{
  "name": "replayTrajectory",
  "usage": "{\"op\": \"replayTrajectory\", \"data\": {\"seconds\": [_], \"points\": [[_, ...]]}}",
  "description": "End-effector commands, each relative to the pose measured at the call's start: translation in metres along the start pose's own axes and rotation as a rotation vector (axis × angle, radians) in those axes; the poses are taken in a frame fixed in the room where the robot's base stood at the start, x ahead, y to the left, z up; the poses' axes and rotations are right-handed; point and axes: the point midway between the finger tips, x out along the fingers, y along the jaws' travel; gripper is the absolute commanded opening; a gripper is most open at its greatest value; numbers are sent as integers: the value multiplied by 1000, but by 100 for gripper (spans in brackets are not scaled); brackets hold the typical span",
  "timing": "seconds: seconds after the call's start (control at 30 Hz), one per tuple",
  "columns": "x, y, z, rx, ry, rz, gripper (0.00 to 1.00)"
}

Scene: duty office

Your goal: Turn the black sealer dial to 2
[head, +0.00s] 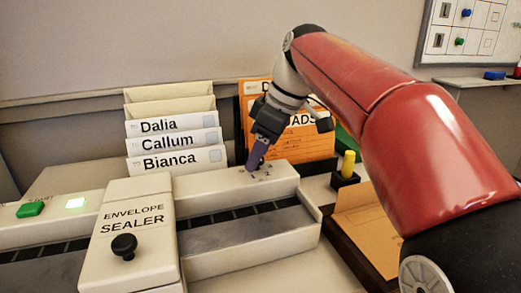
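The envelope sealer (126,210) is a long cream machine on the desk, with a labelled cover. On its right-hand housing (285,172), small printed digits, including a 2, show just in front of my gripper's fingertips. My gripper (257,160) points down at that housing, right behind the digits. A dark bit shows at the fingertips; the dial there is mostly hidden by the fingers, and I cannot tell its setting or whether I hold it. The finger gap is too small to judge. A round black knob (124,246) sits on the front of the labelled cover.
White envelopes (175,140) labelled Dalia, Callum and Bianca stand behind the sealer. Orange folders (305,140) stand behind my gripper. A yellow-topped black block (347,168) and a brown envelope tray (372,225) lie to the right. A green button (30,209) and lit lamp (75,203) are at left.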

Motion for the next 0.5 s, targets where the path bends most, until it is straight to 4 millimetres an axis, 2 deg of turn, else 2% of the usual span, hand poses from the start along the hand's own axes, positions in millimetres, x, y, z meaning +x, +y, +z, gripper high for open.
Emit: {"op": "replayTrajectory", "data": {"seconds": [0.17,0.27,0.5], "points": [[-1,0,0,0,0,0,52],[-8,0,0,1,0,1,52],[-48,1,0,1,1,3,52]]}}
